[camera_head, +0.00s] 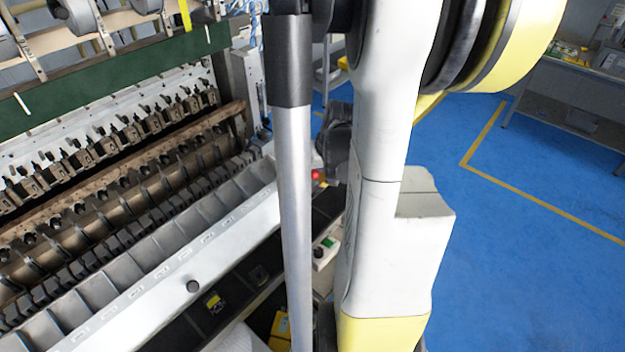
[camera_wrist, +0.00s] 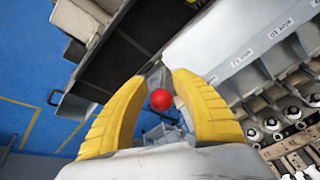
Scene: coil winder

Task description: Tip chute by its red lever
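The red ball knob of the lever (camera_wrist: 160,99) lies between the two yellow fingers of my gripper (camera_wrist: 159,76) in the wrist view. My gripper is open, with a visible gap on both sides of the knob. How deep the knob sits between the fingers I cannot tell. In the head view the red knob (camera_head: 317,177) shows at the right end of the machine, beside my arm. My fingers are not clearly seen there. The pale metal front with labelled sections, perhaps the chute (camera_head: 160,290), runs along the machine; it also shows in the wrist view (camera_wrist: 231,61).
The coil winder (camera_head: 110,170) with its rows of metal parts fills the left. A small control box with a green button (camera_head: 326,246) stands below the knob. Blue floor (camera_head: 530,180) with yellow lines is free at right. A grey table (camera_head: 575,95) stands at the far right.

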